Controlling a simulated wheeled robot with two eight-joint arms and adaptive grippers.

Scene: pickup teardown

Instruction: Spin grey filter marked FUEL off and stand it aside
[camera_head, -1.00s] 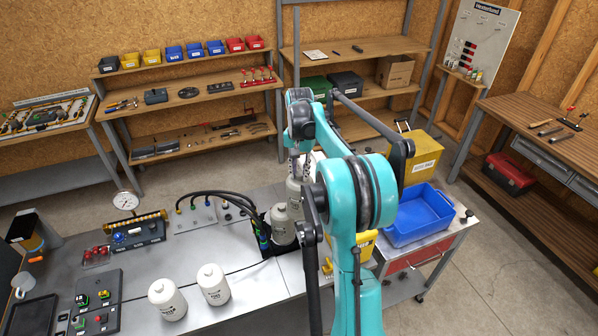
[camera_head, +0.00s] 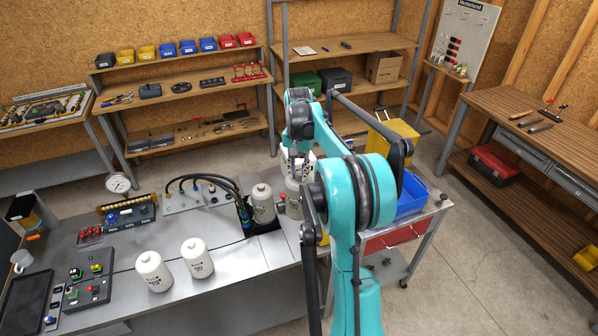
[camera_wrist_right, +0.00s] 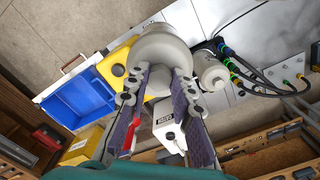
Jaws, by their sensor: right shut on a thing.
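My right gripper (camera_head: 297,160) is shut on a grey canister filter (camera_head: 293,198). In the right wrist view the fingers (camera_wrist_right: 160,85) lie on both sides of this filter (camera_wrist_right: 163,45). My own arm hides part of it in the head view, and I cannot read its marking. A second grey filter (camera_head: 262,204) stands close to its left, by the black hoses; it also shows in the wrist view (camera_wrist_right: 210,70). Two pale filters, one (camera_head: 154,271) left of the other (camera_head: 197,259), stand upright on the bench (camera_head: 225,262). My left gripper is not in view.
Black hoses (camera_head: 210,180) and a dial gauge (camera_head: 118,183) are at the bench's back. A blue bin (camera_head: 411,197) sits right of my arm. A control box (camera_head: 88,290) is at front left. Bare bench lies right of the pale filters.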

